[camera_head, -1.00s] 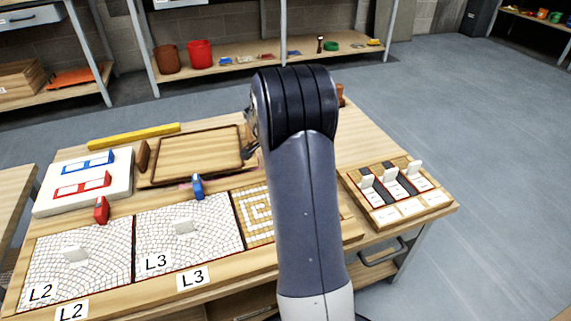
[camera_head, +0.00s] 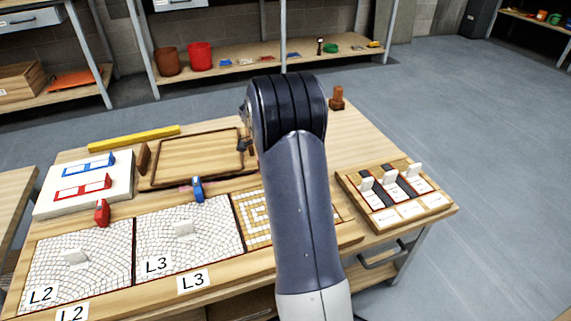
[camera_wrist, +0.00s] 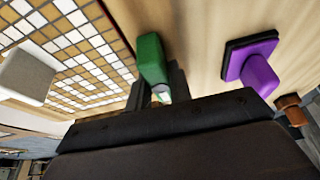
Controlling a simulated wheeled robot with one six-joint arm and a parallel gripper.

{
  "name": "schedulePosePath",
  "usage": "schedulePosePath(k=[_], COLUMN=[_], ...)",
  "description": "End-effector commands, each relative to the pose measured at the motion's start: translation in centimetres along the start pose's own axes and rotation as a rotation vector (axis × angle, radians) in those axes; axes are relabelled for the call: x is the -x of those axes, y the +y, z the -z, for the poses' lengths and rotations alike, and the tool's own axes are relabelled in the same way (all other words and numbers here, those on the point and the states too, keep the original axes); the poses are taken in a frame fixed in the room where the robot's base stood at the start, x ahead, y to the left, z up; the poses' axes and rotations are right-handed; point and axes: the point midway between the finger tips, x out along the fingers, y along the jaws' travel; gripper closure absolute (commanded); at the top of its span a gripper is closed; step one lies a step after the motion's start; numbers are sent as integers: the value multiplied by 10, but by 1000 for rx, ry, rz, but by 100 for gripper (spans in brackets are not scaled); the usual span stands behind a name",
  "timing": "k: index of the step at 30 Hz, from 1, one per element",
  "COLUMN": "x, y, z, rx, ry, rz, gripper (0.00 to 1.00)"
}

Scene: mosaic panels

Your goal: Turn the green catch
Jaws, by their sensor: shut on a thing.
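The green catch (camera_wrist: 151,60) shows in the wrist view beside the edge of a tan-and-white mosaic panel (camera_wrist: 75,45). My gripper (camera_wrist: 164,88) is shut on the green catch; the fingers meet its near end, and the dark gripper body hides what lies below. In the head view my arm hides the green catch and the gripper. The panel with the tan spiral (camera_head: 252,232) is partly covered by my arm there.
A white knob (camera_wrist: 28,73) rises from the panel. Red (camera_head: 102,213) and blue (camera_head: 197,189) catches stand by the other panels. A sample board (camera_head: 396,193) lies right.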

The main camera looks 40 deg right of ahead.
Motion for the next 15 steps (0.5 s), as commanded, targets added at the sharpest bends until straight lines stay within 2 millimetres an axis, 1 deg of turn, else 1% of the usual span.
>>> schedulePosePath(k=[5,6,13,14,15], x=[0,0,0,0,0], y=[0,0,0,0,0], z=[-1,-1,0,0,0], rx=[-2,-2,-1,-1,0], ry=[-2,-2,-1,-1,-1], rz=[-1,-1,0,0,0], gripper=[100,79,60,58,58])
